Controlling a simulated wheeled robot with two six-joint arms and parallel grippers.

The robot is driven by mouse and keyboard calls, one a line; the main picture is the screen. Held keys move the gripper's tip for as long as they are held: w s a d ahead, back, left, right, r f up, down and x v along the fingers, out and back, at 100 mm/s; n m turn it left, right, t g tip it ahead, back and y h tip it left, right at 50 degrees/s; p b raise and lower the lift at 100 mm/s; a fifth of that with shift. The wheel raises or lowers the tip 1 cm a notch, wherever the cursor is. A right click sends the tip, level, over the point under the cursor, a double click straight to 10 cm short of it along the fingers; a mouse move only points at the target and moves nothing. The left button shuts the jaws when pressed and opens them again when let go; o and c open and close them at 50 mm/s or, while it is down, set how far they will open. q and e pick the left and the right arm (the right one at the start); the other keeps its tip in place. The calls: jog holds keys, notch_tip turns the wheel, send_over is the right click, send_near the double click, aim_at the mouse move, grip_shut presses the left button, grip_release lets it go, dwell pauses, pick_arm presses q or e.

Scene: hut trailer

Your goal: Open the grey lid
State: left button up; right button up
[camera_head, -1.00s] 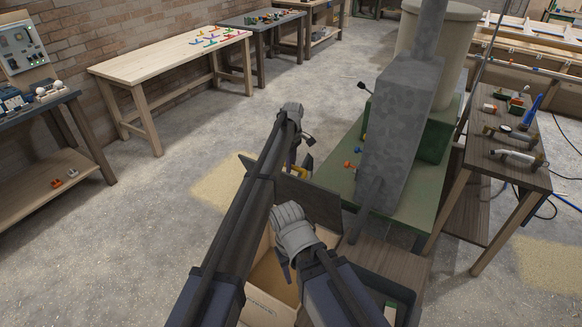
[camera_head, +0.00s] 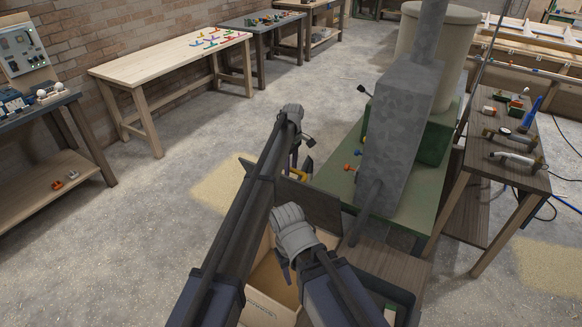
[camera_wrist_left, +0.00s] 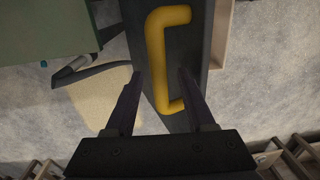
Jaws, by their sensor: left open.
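The grey lid is a dark panel (camera_head: 312,204) over the box in the head view, partly hidden by my arms. It fills the middle of the left wrist view (camera_wrist_left: 178,60), with a yellow bar handle (camera_wrist_left: 157,50) on it. The handle shows as a small yellow spot (camera_head: 296,176) in the head view. My left gripper (camera_wrist_left: 160,88) is open, its fingers on either side of the handle's lower part; I cannot tell whether they touch it. My right gripper (camera_head: 286,272) is low over the open box, mostly hidden behind its wrist.
A light-coloured box (camera_head: 262,302) stands below my arms. A green bench (camera_head: 420,190) with a grey metal housing (camera_head: 398,130) is close on the right. A dark wooden table (camera_head: 525,172) with tools is farther right. The floor to the left is clear.

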pick_arm(q)
notch_tip(320, 180, up, 9)
jog(key=p, duration=0.8)
jog(key=s+a+m, duration=0.4)
jog(key=s+a, duration=0.5)
jog(key=s, duration=0.4)
jog(key=s+a+m+t, duration=0.1)
jog(key=s+a+m, duration=0.2)
jog(key=s+a, duration=0.75)
jog(key=s+a+m, duration=0.4)
jog(key=s+a, duration=0.2)
jog(key=s, duration=1)
jog(key=s+d+f+m+b, duration=0.3)
jog(key=d+f+b, duration=0.3)
jog(key=d, duration=0.5)
jog(key=shift+s+f+m+g+y+b, duration=0.3)
jog(key=shift+s+f+g+y+b, duration=0.15)
jog(key=shift+s, duration=0.35)
